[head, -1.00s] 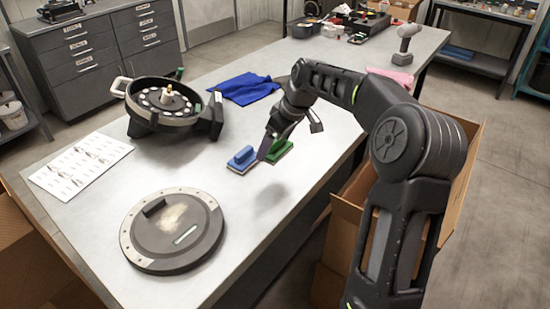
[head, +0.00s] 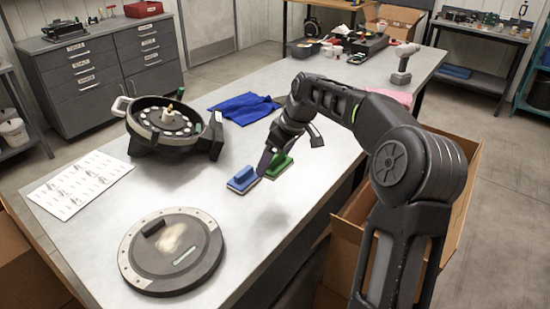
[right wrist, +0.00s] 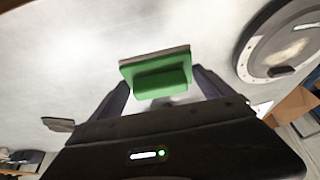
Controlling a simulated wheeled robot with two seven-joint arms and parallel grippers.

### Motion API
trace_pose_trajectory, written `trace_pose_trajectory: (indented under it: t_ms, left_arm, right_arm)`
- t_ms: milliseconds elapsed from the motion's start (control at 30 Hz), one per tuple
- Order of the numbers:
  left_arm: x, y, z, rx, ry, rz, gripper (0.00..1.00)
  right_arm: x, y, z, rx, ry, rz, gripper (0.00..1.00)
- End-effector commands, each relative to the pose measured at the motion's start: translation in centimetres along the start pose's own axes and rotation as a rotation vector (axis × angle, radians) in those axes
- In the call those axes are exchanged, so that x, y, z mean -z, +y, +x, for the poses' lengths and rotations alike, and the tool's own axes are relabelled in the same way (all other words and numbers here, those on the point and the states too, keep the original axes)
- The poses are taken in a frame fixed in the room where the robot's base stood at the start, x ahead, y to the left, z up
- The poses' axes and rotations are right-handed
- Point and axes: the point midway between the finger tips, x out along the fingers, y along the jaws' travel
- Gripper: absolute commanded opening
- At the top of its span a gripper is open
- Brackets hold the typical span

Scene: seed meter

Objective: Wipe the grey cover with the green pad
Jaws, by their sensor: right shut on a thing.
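The green pad (head: 281,166) is at the middle of the table, just right of a blue pad (head: 243,180). My right gripper (head: 268,162) is shut on the green pad, which shows between the fingers in the right wrist view (right wrist: 158,84). I cannot tell whether the pad touches the table. The round grey cover (head: 140,262) lies flat at the table's near left, with a pale tan smudge, a dark handle block and a light strip on top. It shows at upper right in the right wrist view (right wrist: 258,56). My left gripper is not in view.
A round seed meter housing (head: 150,133) stands behind the cover. A blue cloth (head: 245,107) and a printed sheet (head: 80,185) lie on the table. A grey drill-like tool (head: 404,62) stands farther back. The tabletop between pads and cover is clear.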

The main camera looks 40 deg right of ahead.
Motion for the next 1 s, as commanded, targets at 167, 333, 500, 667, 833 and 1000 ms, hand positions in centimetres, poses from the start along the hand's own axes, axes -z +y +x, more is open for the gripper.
trace_pose_trajectory:
  t_ms: [167, 333, 500, 667, 833, 1000]
  left_arm:
    - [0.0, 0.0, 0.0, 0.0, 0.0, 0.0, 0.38]
    - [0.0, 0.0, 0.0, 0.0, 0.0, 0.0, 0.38]
    - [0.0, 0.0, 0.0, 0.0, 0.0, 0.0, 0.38]
    - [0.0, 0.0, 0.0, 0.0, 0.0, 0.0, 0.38]
    - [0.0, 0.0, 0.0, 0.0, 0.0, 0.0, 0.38]
    - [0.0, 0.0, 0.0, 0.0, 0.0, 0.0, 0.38]
  right_arm:
    - [0.0, 0.0, 0.0, 0.0, 0.001, 0.0, 0.58]
    - [0.5, -1.2, 0.6, -0.007, 0.0, 0.016, 0.58]
    - [1.9, -5.9, 2.9, -0.035, 0.0, 0.084, 0.58]
    - [3.4, -12.4, 5.3, -0.073, 0.0, 0.17, 0.58]
    - [4.3, -18.8, 7.0, -0.104, 0.0, 0.242, 0.58]
    - [4.6, -21.9, 7.6, -0.119, 0.002, 0.281, 0.58]
